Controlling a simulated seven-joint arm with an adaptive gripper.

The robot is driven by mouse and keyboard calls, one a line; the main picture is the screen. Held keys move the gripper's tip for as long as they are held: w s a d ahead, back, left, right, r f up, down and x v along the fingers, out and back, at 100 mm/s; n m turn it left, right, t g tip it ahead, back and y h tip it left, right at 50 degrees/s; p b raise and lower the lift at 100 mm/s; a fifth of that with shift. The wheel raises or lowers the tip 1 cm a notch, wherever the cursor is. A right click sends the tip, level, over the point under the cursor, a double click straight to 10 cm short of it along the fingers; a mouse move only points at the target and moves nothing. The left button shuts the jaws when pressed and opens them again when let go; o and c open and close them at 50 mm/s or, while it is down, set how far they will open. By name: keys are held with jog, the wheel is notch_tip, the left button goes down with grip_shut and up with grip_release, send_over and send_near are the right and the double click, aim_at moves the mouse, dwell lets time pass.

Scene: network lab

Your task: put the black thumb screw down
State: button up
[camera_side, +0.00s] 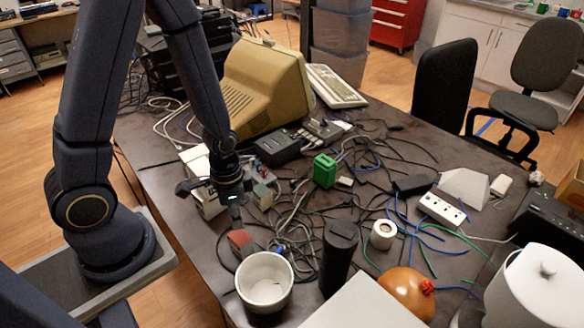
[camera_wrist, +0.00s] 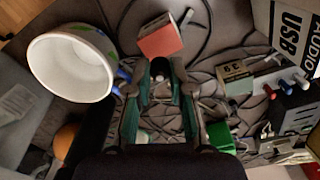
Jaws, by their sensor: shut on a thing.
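My gripper (camera_side: 236,212) points down above the dark table, just behind a small red-topped block. In the wrist view its two fingers (camera_wrist: 161,80) come together on a small dark piece, the black thumb screw (camera_wrist: 160,67). The screw is mostly covered by the fingertips, and its height above the table is hard to tell. In the side view I cannot make out the screw at the fingertips.
The red-topped block (camera_side: 240,240) and a white bowl (camera_side: 265,283) stand close in front of my gripper. A black cylinder (camera_side: 338,256) stands to the right. Cables tangle across the table around a green block (camera_side: 324,170). A beige monitor (camera_side: 265,85) stands behind.

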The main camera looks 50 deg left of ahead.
jog(key=shift+f, duration=2.4)
jog(key=shift+f, duration=0.1)
jog(key=o, duration=0.7)
jog(key=shift+o, duration=0.2)
notch_tip(320, 180, up, 12)
jog(key=shift+f, duration=0.1)
notch_tip(320, 180, up, 10)
jog(key=w+n+t, duration=0.1)
jog(key=n+t, duration=0.1)
jog(key=t, duration=0.1)
notch_tip(320, 180, up, 10)
jog(key=n+t, duration=0.3)
send_over(240, 237)
jog(key=s, duration=0.3)
